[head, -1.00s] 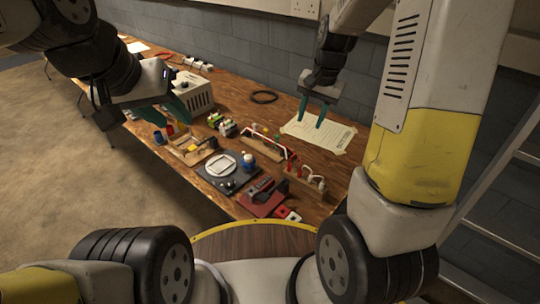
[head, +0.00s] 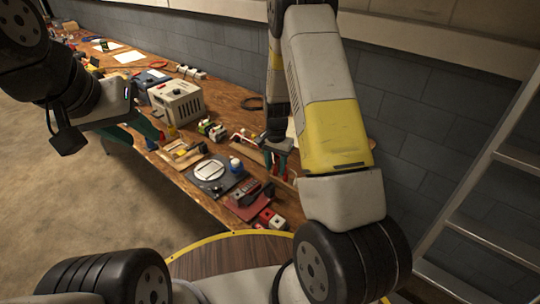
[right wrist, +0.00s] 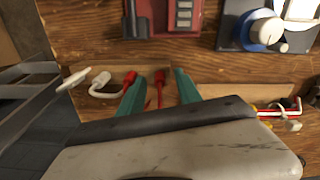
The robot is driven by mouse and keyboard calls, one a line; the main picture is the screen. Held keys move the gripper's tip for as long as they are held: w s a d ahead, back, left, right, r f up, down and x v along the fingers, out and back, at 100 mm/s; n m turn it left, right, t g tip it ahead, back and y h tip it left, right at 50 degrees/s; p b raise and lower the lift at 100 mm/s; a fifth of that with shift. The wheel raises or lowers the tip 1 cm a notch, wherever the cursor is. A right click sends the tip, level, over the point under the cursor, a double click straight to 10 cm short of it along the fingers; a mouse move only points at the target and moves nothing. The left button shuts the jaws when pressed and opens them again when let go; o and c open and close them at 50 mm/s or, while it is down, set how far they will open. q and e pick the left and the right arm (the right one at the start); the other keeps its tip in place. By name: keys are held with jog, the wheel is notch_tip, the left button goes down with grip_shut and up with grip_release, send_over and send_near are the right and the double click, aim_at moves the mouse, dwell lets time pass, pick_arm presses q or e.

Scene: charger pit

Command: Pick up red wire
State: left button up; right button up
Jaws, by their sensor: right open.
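The red wire (right wrist: 160,88) shows in the right wrist view as a red plug and lead over a wooden rack (right wrist: 225,90). My right gripper (right wrist: 160,76) is open, with its teal fingers on either side of the red wire and a gap to each. In the head view my right gripper (head: 275,168) is low over the rack area and hides most of it. A white cable with a red end (right wrist: 128,78) lies close beside the left finger in the wrist view; touching cannot be told. My left gripper (head: 142,140) is open and empty at the bench's front edge.
A red device (right wrist: 165,18) and a dark block with a blue-and-white knob (right wrist: 265,28) lie near the rack. Red and white wires (right wrist: 285,108) lie to the right. A grey metal box (head: 175,102) stands further along the bench, the wall behind it.

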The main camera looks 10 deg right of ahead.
jog(key=shift+f, duration=0.6)
grip_shut()
jog(key=shift+r, duration=0.1)
